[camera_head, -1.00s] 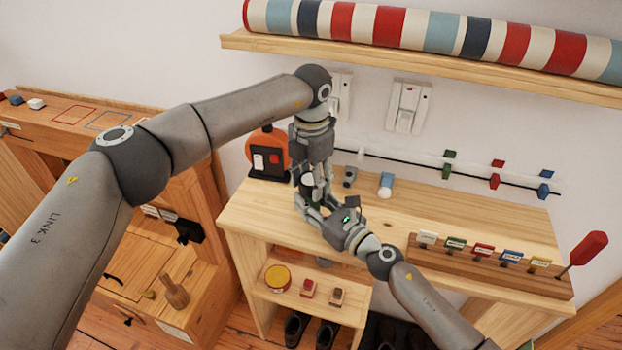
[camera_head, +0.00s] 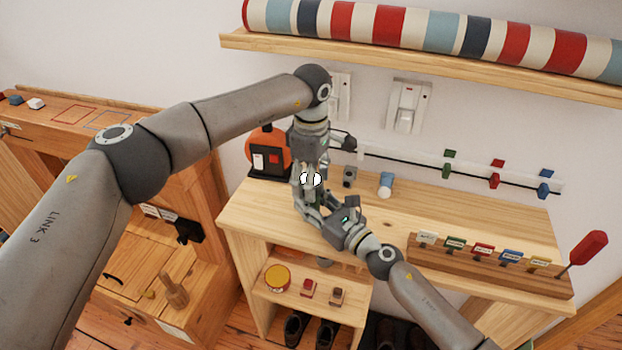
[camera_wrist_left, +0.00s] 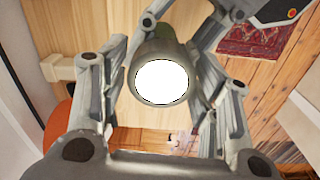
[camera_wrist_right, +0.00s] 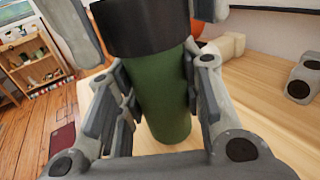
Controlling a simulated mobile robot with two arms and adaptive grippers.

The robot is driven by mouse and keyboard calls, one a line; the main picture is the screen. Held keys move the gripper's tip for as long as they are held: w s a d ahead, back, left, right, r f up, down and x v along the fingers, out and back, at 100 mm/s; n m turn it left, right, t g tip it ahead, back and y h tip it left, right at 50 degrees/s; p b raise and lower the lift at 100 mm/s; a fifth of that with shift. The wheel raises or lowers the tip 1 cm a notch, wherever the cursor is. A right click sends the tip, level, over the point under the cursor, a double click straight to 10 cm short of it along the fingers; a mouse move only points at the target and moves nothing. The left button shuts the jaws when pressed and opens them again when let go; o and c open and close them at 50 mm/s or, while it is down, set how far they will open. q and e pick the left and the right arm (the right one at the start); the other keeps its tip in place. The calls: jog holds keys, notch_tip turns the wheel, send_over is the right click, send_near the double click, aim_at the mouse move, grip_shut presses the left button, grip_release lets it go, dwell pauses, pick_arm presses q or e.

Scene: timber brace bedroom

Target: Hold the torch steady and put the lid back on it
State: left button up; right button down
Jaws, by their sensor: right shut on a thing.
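The torch shows in the right wrist view as an upright green body (camera_wrist_right: 160,95) with a wide black top part (camera_wrist_right: 140,25). My right gripper (camera_wrist_right: 155,105), also in the head view (camera_head: 325,222), is shut around the green body above the bench. The seam between lid and torch is hidden.
The bench top (camera_head: 440,220) is mostly clear. A small grey piece (camera_head: 349,177) and a blue-white piece (camera_head: 386,184) stand behind the grippers. An orange round object (camera_head: 262,145) is left; a labelled wooden rack (camera_head: 490,268) and red-handled tool (camera_head: 588,248) are right.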

pick_arm(q)
jog(key=shift+o, duration=0.4)
jog(key=shift+r, duration=2.3)
jog(key=shift+c, duration=0.2)
jog(key=n, duration=0.2)
jog(key=r+n, duration=0.1)
jog(key=n, duration=0.4)
jog(key=r+n, duration=0.1)
jog(key=n, duration=0.7)
jog(key=shift+r, duration=0.4)
jog(key=n, duration=0.4)
jog(key=shift+r, duration=0.3)
